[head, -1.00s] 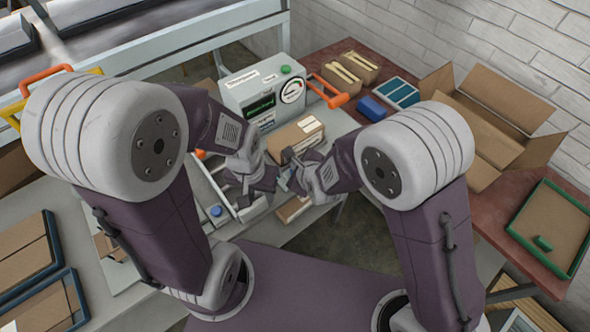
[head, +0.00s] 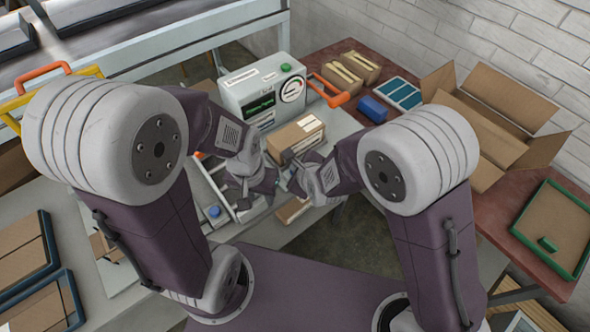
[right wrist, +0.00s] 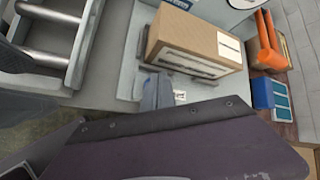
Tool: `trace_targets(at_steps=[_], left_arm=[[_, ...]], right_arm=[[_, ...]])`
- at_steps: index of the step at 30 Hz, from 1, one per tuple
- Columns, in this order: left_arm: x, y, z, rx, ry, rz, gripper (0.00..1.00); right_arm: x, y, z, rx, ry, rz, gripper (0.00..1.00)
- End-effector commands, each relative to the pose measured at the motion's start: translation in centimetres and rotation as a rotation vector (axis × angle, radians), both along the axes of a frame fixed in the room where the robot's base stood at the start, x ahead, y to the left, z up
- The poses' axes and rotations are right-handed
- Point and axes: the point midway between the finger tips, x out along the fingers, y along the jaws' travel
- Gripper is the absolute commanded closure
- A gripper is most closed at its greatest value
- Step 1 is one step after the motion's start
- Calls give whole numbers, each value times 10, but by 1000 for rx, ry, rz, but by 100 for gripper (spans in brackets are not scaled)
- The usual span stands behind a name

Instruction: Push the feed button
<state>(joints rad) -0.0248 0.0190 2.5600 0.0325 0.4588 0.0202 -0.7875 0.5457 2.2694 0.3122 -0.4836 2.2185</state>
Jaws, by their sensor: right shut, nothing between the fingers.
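A grey machine (head: 236,92) with a dark green-lit screen stands behind my grippers in the head view. A round green button (head: 286,67) sits on its top right, above a round dial (head: 292,91). A round blue button (head: 214,211) is left of my left gripper. I cannot tell which is the feed button. My left gripper (head: 243,203) is low in the middle, apart from both buttons; its fingers are too small to judge. My right gripper (head: 290,185) is shut and empty in front of a cardboard box (head: 296,134).
An orange handle (head: 329,90) stands right of the machine. A blue block (head: 372,109), an open carton (head: 470,120) and a green-rimmed tray (head: 516,228) are on the red table. Metal rollers (right wrist: 55,35) show at the left of the right wrist view.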

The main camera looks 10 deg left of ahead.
Motion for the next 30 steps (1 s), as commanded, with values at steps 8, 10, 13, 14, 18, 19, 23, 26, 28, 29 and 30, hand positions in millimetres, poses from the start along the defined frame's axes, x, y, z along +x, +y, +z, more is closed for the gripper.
trace_targets(at_steps=[8, 10, 13, 14, 18, 19, 23, 26, 28, 29, 30], left_arm=[[0, 0, -4, 0, 0, 0, 64], [0, 0, -5, 0, 0, 0, 64], [0, 0, -6, 0, 0, 0, 64], [0, 0, -7, 0, 0, 0, 64], [0, 0, -8, 0, 0, 0, 64], [0, 0, -8, 0, -1, 0, 64], [0, 0, -10, 0, -1, 0, 64], [0, 0, -12, 0, -1, 0, 64], [0, 0, -13, 0, -1, 0, 64], [0, 0, -13, 0, -1, 0, 64], [0, 0, -14, 0, 0, 0, 64]], right_arm=[[0, 0, -3, 0, 0, 0, 100], [0, 0, -4, 0, 0, 0, 100], [0, 0, -5, 0, 0, 0, 100], [0, 0, -5, 0, 0, 0, 100], [0, 0, -7, -1, 0, -1, 100], [0, 0, -7, -1, 1, 0, 100], [0, 0, -9, -1, 1, 0, 100], [0, 0, -10, -2, 1, -1, 100], [0, 0, -11, -2, 2, 0, 100], [0, 0, -12, -2, 2, 0, 100], [-1, 0, -12, -2, 2, 0, 100]])
